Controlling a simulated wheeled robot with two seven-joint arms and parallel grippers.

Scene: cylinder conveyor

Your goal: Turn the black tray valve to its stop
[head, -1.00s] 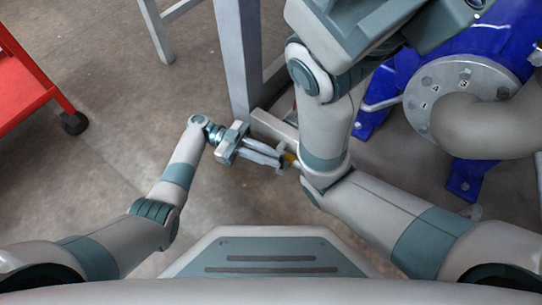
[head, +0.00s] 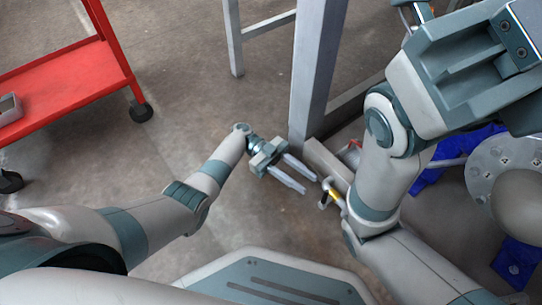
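My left gripper (head: 309,184) is in the middle of the head view, with its two fingers apart and nothing between them. Just right of the fingertips is a small fitting with a yellow band (head: 336,198) and a dark end, low beside the grey frame. A gap shows between it and the fingertips. It may be part of the valve, but I cannot tell; no black tray is clearly seen, and my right arm covers the area behind. My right arm fills the upper right, close to the camera, and its fingers do not show.
A grey metal post (head: 316,75) stands just beyond my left gripper. A red cart (head: 75,85) on wheels is at the upper left. A blue machine with a round grey flange (head: 488,165) is at the right. Bare floor lies left of the gripper.

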